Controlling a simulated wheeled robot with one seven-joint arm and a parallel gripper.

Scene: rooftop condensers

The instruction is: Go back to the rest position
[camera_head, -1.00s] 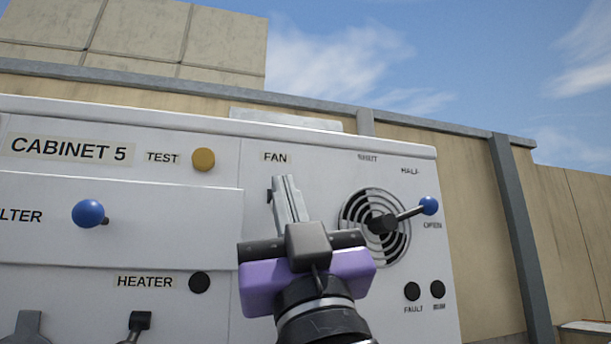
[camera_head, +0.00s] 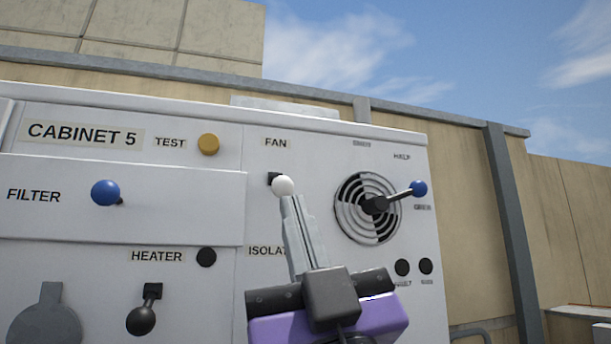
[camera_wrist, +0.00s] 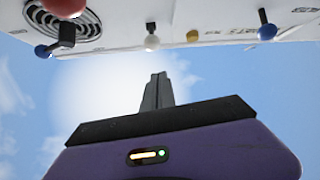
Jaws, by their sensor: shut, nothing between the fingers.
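My gripper (camera_head: 293,205) is in front of the white cabinet panel (camera_head: 60,240), with its purple body low in the head view. Its two fingers are together and hold nothing. The white-knobbed FAN switch (camera_head: 283,186) shows just above the fingertips in the head view. In the wrist view the closed fingers (camera_wrist: 158,80) point toward the panel, against open sky, and the white knob (camera_wrist: 152,43) is beyond them. In the head view the fingertips overlap the area just below the knob; I cannot tell the exact gap.
A round vent with a blue-knobbed lever (camera_head: 418,188) is to the right, near HALF. A blue FILTER knob (camera_head: 105,193), yellow TEST button (camera_head: 208,144) and black HEATER lever (camera_head: 141,320) are to the left. A red knob (camera_wrist: 63,7) shows in the wrist view. Open sky is at upper right.

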